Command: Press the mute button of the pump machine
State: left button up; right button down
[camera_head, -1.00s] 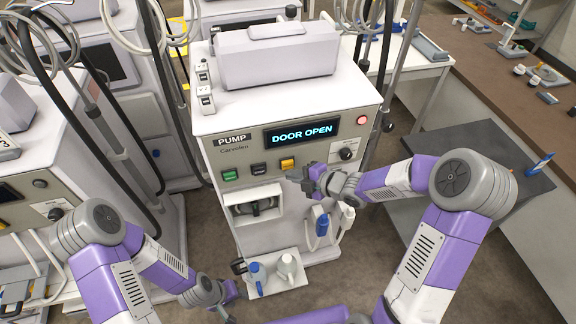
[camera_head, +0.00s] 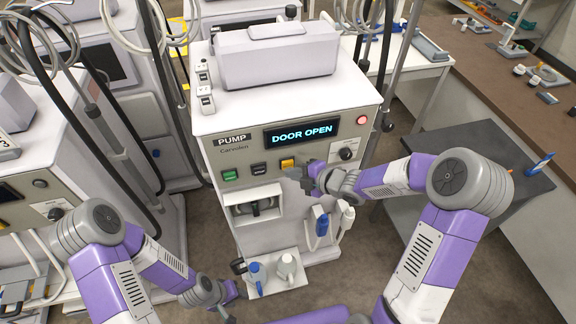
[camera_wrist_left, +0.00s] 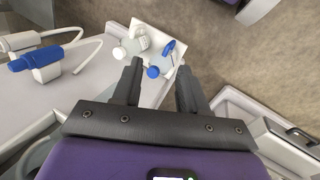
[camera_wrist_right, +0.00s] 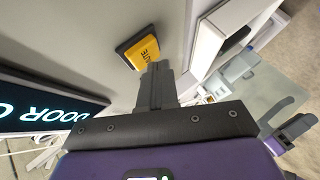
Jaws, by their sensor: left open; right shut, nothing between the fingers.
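The pump machine (camera_head: 288,106) stands in the centre of the head view, its display (camera_head: 302,132) reading "DOOR OPEN". The yellow mute button (camera_head: 288,163) is on its front panel, right of a black and a green button. In the right wrist view the mute button (camera_wrist_right: 140,52) shows its lettering, just beyond my fingertips. My right gripper (camera_wrist_right: 156,68) is shut and empty, with its tips at the button's near edge; I cannot tell whether they touch. My left gripper (camera_wrist_left: 160,72) is open and empty, low near the bottle tray.
A low tray (camera_head: 272,289) with a blue-capped and a white-capped bottle sits at the machine's foot. A dark knob (camera_head: 346,154) and a lit red button (camera_head: 362,120) are to the right on the panel. Blue and white connectors (camera_head: 321,225) hang below.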

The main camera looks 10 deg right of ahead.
jog(key=shift+w, duration=0.45)
dwell(0.4)
jog(key=shift+s, duration=0.15)
jog(key=shift+s+b, duration=0.35)
jog(key=shift+s, duration=0.4)
jog(key=shift+s, duration=0.1)
jog(key=s+b, duration=0.1)
jog(key=s, duration=0.3)
jog(key=shift+s+d, duration=0.1)
jog(key=shift+s, duration=0.3)
dwell(0.5)
